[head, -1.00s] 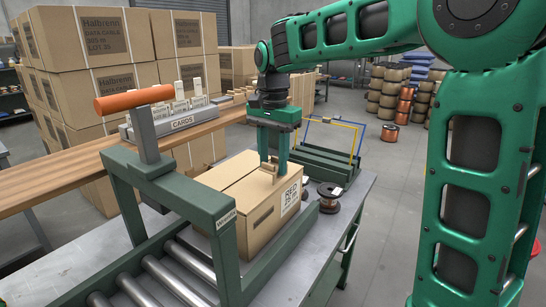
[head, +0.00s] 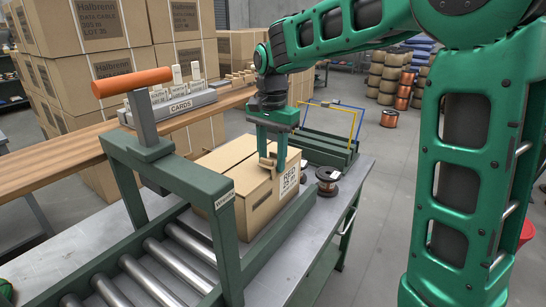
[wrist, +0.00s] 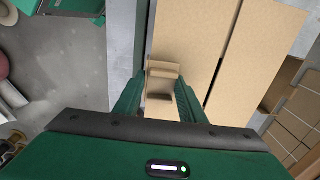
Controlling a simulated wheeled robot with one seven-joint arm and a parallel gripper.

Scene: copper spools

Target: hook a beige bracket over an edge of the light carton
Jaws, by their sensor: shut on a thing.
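The light carton (head: 245,193) stands on the roller bench behind the green frame, with a printed label on its right-hand face. My gripper (head: 272,165) points down at the carton's near right top edge. It is shut on a beige bracket (wrist: 163,72), which shows between the fingers in the wrist view. In the head view the bracket (head: 266,162) is at the carton's top edge. I cannot tell whether it touches the carton or is hooked over the edge. The carton's top also fills the upper right of the wrist view (wrist: 240,50).
A green frame (head: 228,245) with an orange handle (head: 132,82) spans the rollers (head: 150,265). A wooden shelf (head: 60,165) bears a card rack (head: 175,106). A wire stand (head: 335,125) is behind the carton.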

